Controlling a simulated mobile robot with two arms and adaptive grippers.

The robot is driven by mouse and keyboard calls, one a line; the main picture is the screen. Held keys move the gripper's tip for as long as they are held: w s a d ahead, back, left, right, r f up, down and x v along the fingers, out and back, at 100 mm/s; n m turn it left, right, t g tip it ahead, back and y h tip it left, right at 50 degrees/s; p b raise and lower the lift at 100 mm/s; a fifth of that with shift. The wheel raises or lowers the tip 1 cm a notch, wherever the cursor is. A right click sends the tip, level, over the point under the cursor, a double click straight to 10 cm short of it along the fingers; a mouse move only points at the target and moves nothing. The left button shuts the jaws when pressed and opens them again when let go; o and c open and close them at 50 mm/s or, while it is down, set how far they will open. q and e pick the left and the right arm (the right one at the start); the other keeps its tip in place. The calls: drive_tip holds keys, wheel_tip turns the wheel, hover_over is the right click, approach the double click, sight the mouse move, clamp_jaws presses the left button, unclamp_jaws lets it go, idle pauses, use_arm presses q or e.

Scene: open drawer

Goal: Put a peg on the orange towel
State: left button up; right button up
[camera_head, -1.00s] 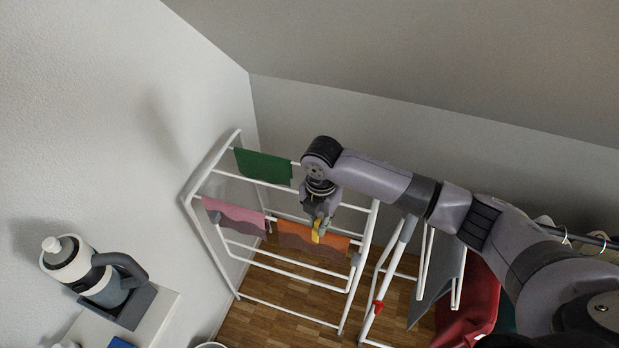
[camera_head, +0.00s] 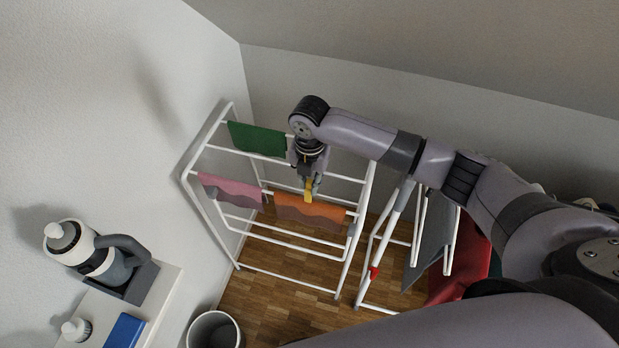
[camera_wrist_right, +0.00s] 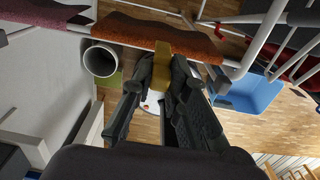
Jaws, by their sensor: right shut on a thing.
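The orange towel (camera_head: 318,213) hangs over a rail of the white drying rack (camera_head: 262,221) in the head view. The right wrist view shows the towel (camera_wrist_right: 205,45) as a strip along the rail. My right gripper (camera_head: 307,183) is above the towel's top edge, pointing down, and shut on a yellow peg (camera_head: 308,192). In the right wrist view the peg (camera_wrist_right: 188,88) sits between the fingers, and its far end overlaps the towel's edge. I cannot tell whether it touches or straddles the cloth. My left gripper is not in view.
A pink towel (camera_head: 230,190) hangs left of the orange one, and a green towel (camera_head: 256,138) hangs on a farther rail. A blue bin (camera_wrist_right: 250,95) shows in the wrist view. A second rack with grey and red cloth (camera_head: 462,265) stands to the right.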

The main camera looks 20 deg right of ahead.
sight(309, 195)
wheel_tip(309, 195, down, 2)
drive_tip(key=shift+f+b, duration=0.1)
drive_tip(key=shift+b, duration=0.35)
drive_tip(key=shift+f+b, duration=1)
drive_tip(key=shift+f, duration=1.15)
drive_tip(key=o, duration=0.9)
drive_tip(key=shift+c, duration=0.2)
